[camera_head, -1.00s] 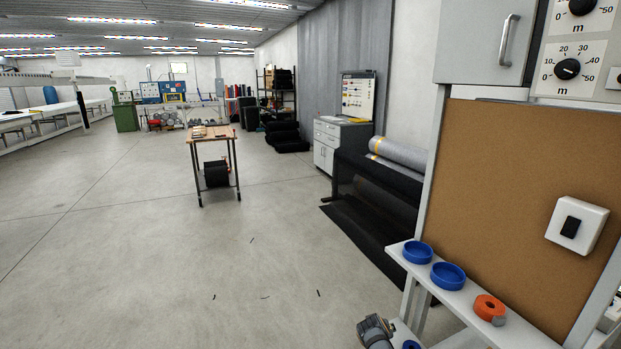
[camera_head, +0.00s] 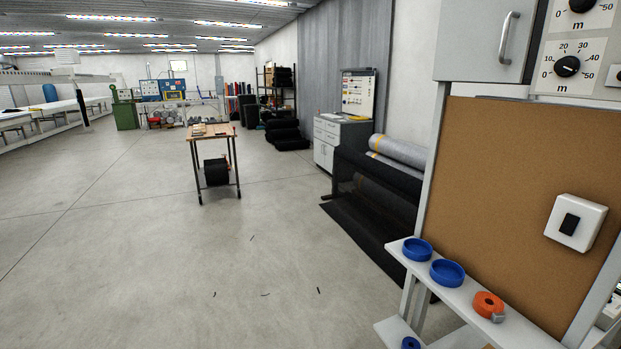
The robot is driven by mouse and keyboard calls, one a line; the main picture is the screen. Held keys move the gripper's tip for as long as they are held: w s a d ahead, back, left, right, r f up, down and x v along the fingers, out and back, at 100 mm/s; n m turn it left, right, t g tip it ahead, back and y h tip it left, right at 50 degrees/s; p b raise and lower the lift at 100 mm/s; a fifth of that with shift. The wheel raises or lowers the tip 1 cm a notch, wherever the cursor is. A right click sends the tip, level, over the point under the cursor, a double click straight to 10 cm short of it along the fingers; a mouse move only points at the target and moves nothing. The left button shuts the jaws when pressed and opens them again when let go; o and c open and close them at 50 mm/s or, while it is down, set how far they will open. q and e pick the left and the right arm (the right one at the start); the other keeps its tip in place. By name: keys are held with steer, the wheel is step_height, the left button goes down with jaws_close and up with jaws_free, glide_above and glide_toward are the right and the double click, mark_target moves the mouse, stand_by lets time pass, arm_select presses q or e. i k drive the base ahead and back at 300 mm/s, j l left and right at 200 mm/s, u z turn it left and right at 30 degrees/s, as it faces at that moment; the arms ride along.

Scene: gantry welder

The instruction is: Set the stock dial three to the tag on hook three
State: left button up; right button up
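Two black stock dials show on white plates at the top right. The lower dial (camera_head: 567,67) has a scale from 0 to 50 marked m; its exact setting is too small to read. The upper dial (camera_head: 582,4) is cut off by the top edge. No number tells which of them is dial three. I cannot make out hook three or its tag. A distant board (camera_head: 358,94) above a grey cabinet carries small items that are too small to identify. Neither of my grippers is in view.
A brown panel (camera_head: 510,190) with a white switch box (camera_head: 576,222) stands at the right. A narrow white shelf below holds blue dishes (camera_head: 448,273) and an orange tape roll (camera_head: 488,305). A wooden-topped table (camera_head: 211,132) stands further back. The floor at left is clear.

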mark_target(568, 66)
steer(key=z, duration=1.4)
